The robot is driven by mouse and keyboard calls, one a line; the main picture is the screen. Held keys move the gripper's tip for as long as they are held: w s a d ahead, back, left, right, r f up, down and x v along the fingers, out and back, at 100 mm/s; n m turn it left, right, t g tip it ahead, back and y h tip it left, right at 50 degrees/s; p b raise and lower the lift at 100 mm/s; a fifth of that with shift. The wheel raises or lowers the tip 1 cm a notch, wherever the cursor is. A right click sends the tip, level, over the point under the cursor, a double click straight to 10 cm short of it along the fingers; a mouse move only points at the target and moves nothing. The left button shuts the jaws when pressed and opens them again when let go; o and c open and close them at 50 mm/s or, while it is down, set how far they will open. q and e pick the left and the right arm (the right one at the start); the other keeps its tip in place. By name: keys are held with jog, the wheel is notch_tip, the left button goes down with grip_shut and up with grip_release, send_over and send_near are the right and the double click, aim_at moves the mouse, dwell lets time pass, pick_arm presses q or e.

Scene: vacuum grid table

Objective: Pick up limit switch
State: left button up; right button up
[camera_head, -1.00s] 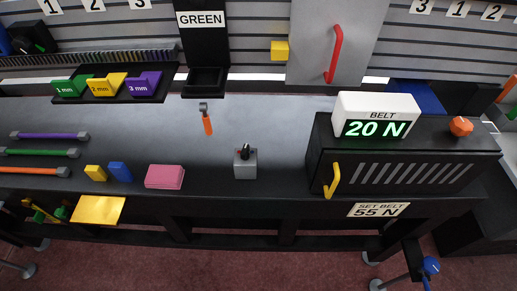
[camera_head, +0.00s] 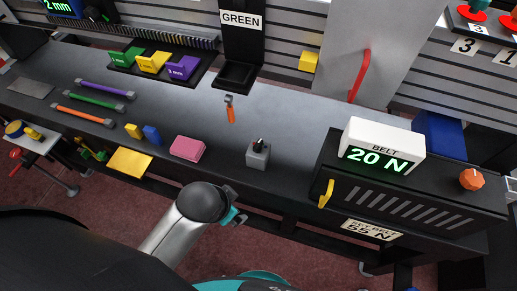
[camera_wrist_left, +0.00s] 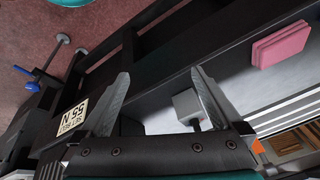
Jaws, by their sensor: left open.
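A small grey box with a black lever on top (camera_head: 258,155), which looks like the limit switch, stands upright near the front edge of the dark table (camera_head: 290,128). My left gripper (camera_head: 236,207) is in front of the table edge in the head view, below and left of the box and apart from it. In the left wrist view the gripper (camera_wrist_left: 160,73) is open and empty. The grey box (camera_wrist_left: 186,104) appears between the fingers, nearer the right one, and not touched as far as I can tell. My right gripper is not in view.
A pink block (camera_head: 187,148) lies left of the box. A black unit with a "BELT 20 N" display (camera_head: 380,145) and a yellow handle (camera_head: 326,193) stands to the right. An orange-handled tool (camera_head: 231,110) lies behind. The table immediately around the box is clear.

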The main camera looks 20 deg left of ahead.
pick_arm(q)
jog(key=w+d+r+m+t, duration=0.2)
jog(key=w+d+r+m, duration=0.15)
jog(key=r+m, duration=0.4)
jog(key=m+t, duration=0.3)
jog(key=m, duration=2)
send_near(257, 152)
jog(key=b+x, duration=0.1)
jog(key=x, duration=0.6)
jog(key=shift+w+f, duration=0.25)
jog(key=shift+f, duration=0.05)
jog(key=shift+b+x, duration=1)
jog(key=shift+x, duration=1.65)
jog(key=shift+a, duration=0.1)
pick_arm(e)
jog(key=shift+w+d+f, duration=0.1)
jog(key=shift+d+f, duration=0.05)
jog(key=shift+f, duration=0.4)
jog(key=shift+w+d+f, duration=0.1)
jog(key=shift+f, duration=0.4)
